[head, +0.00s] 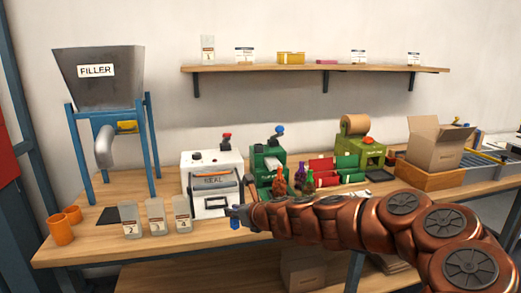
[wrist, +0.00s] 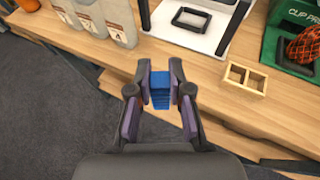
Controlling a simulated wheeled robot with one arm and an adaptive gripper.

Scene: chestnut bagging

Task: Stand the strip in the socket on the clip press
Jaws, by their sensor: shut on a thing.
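My gripper (wrist: 160,100) is shut on a blue strip (wrist: 160,88), which shows ridged between the fingers. In the head view my gripper (head: 238,211) is in front of the sealer, near the table's front edge, and the blue strip (head: 235,223) shows small below it. The green clip press (head: 268,158) stands right of the sealer, with a blue knob on top. In the wrist view part of the clip press (wrist: 283,50) shows at the upper right, apart from the strip. I cannot make out its socket in either view.
A small two-part wooden box (wrist: 245,78) lies on the table between my gripper and the press. The white sealer (head: 210,180) stands to the left, with several clear bags (head: 156,215) beside it.

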